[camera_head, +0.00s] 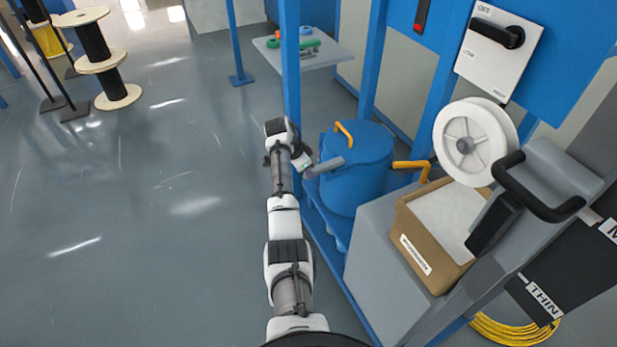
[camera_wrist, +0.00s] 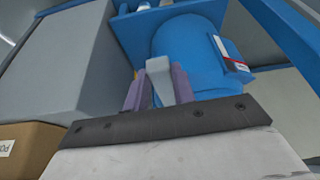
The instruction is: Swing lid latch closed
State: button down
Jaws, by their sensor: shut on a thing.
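The lid latch (camera_head: 328,166) is a grey bar at the left front side of the blue drum (camera_head: 350,187). It points out from the drum toward my arm. The drum's blue lid (camera_head: 367,146) lies on top and has an orange handle (camera_head: 344,131). My gripper (camera_head: 305,168) is at the outer end of the latch. In the wrist view my gripper (camera_wrist: 158,92) has its purple fingers on both sides of the grey latch (camera_wrist: 159,75), shut on it. The drum (camera_wrist: 190,52) is behind it. The latch's joint with the drum is hard to make out.
A blue post (camera_head: 291,70) stands close behind my gripper. Right of the drum are an orange handle (camera_head: 412,167), a grey cabinet (camera_head: 372,250), a cardboard box (camera_head: 425,250) and a white spool (camera_head: 468,140). The floor (camera_head: 150,220) at left is open.

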jog(key=shift+w+a+m, duration=0.15)
jog(key=shift+w+m, duration=0.1)
jog(key=shift+m, duration=0.15)
jog(key=shift+r, duration=0.1)
jog(key=c, duration=1.2)
grip_release()
jog(key=shift+o, duration=0.2)
jog(key=shift+b, duration=0.3)
jog(key=b+v, duration=0.1)
jog(key=v, duration=1.2)
jog(key=shift+a+r, duration=0.3)
